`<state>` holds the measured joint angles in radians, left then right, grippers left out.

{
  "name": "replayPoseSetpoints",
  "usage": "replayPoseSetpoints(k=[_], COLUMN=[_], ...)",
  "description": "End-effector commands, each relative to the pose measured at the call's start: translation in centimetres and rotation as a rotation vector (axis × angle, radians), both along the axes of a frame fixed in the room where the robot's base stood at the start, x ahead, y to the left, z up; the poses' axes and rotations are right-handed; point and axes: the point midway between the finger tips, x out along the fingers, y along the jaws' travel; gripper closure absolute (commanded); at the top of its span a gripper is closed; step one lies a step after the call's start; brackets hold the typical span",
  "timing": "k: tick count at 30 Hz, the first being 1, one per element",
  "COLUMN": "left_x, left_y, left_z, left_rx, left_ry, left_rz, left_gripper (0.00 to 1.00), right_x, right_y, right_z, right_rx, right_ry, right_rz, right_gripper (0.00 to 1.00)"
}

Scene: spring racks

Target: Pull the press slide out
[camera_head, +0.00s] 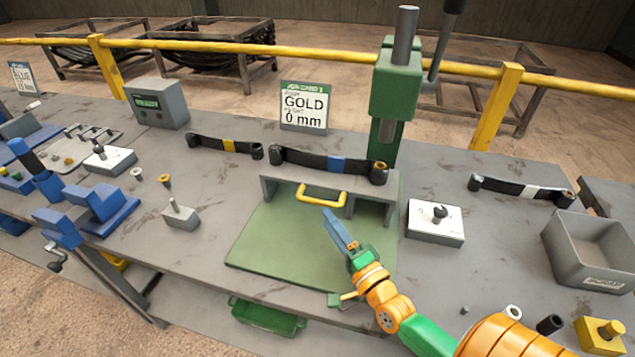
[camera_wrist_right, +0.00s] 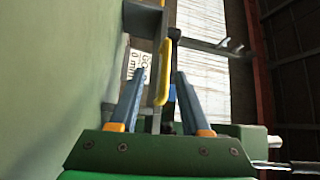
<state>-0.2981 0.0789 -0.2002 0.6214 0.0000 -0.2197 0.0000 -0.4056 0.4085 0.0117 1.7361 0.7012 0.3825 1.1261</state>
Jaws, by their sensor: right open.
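The press slide is a grey plate (camera_head: 272,190) low under the green press (camera_head: 396,85), with a yellow handle (camera_head: 321,195) on its front. The handle also shows in the right wrist view (camera_wrist_right: 165,72). My right gripper (camera_head: 339,230) is over the green mat (camera_head: 275,240), just in front of the handle. In the wrist view its blue fingers (camera_wrist_right: 157,82) are apart, one on each side of the handle in the picture. I cannot tell whether the handle is fully between them. Nothing is gripped. My left gripper is not in view.
A black strap with a blue band (camera_head: 337,164) lies behind the slide. A card reading GOLD 0 mm (camera_head: 304,106) stands behind it. A white switch box (camera_head: 435,223) and a grey bin (camera_head: 590,250) are to the right. The green mat is otherwise clear.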

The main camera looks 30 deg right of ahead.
Motion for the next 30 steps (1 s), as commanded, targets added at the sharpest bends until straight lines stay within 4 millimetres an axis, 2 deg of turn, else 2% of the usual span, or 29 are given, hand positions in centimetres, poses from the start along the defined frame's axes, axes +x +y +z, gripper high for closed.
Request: replayPoseSetpoints(k=[2, 9, 13, 17, 23, 28, 30], left_x=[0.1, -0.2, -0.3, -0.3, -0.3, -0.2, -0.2], left_y=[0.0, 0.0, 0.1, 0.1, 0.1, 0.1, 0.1], left_z=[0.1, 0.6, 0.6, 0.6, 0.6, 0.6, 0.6], left_rx=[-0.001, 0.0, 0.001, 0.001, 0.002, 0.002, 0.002], left_ry=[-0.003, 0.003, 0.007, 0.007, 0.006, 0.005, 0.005], left_rz=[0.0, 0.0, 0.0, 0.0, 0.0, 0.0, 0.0], left_gripper=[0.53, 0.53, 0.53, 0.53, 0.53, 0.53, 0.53], right_x=[0.4, 4.5, 6.2, 6.9, 7.0, 7.0, 7.0], right_y=[-0.4, -0.8, -0.8, -0.9, -0.9, -0.9, -0.9], right_z=[0.3, 1.0, 1.0, 1.1, 1.1, 1.1, 1.1], right_rx=[0.016, 0.014, 0.014, 0.014, 0.013, 0.013, 0.013], right_ry=[-0.017, -0.02, -0.018, -0.016, -0.015, -0.016, -0.016], right_rz=[-0.01, -0.012, -0.01, -0.011, -0.011, -0.011, -0.011], right_gripper=[0.53, 0.53, 0.53, 0.53, 0.53, 0.96, 1.0])
